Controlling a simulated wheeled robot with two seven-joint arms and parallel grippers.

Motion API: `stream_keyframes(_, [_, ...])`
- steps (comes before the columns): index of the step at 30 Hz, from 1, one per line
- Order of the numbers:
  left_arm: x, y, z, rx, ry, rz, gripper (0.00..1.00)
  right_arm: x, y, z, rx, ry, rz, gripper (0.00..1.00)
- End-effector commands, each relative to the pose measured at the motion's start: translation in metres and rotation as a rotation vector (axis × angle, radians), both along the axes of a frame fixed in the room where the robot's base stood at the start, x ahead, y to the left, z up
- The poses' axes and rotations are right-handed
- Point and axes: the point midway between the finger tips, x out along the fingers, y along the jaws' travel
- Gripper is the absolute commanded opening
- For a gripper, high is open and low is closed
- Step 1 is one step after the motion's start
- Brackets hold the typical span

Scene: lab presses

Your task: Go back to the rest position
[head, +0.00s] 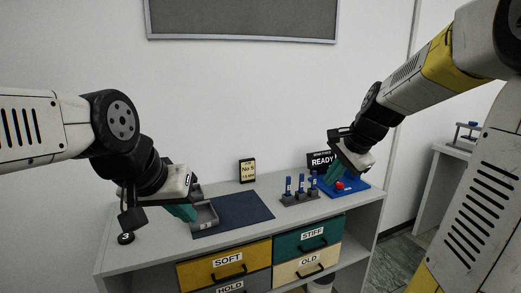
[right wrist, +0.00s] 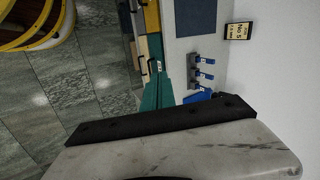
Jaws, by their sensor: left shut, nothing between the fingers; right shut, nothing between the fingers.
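My left gripper (head: 186,211) is shut and empty, with teal fingers, at the left of the bench beside a small grey tray (head: 205,217). My right gripper (head: 334,175) is shut and empty, at the right of the bench above the blue press base (head: 356,190) with a red button (head: 340,186). In the right wrist view its teal fingers (right wrist: 157,88) show past the wrist housing. I cannot tell whether either gripper touches anything beside it.
A dark mat (head: 240,212) lies mid-bench, with a small sign (head: 247,170) behind it. Blue-topped pieces stand in a grey rack (head: 300,198) left of the press. A "READY" display (head: 320,160) stands behind. Labelled drawers (head: 226,262) are below. Another table (head: 455,150) stands right.

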Motion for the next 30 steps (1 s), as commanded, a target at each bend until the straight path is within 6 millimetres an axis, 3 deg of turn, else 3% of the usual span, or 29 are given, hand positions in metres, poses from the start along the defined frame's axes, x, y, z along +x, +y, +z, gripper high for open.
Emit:
stream_keyframes(1, [0.000, 0.000, 0.000, 0.000, 0.000, 0.000, 0.00, -0.024, 0.011, 0.013, -0.051, -0.043, 0.103, 0.00])
stream_keyframes(6, [0.000, 0.000, 0.000, 0.000, 0.000, 0.000, 0.00, -0.100, 0.035, 0.031, -0.256, -0.169, 0.467, 0.00])
stream_keyframes(12, [0.000, 0.000, 0.000, 0.000, 0.000, 0.000, 0.00, -0.165, 0.047, 0.028, -0.463, -0.274, 0.786, 0.00])
stream_keyframes(18, [0.000, 0.000, 0.000, 0.000, 0.000, 0.000, 0.00, -0.189, 0.049, 0.022, -0.556, -0.310, 0.918, 0.00])
stream_keyframes(30, [0.000, 0.000, 0.000, 0.000, 0.000, 0.000, 0.00, -0.190, 0.049, 0.021, -0.559, -0.311, 0.922, 0.00])
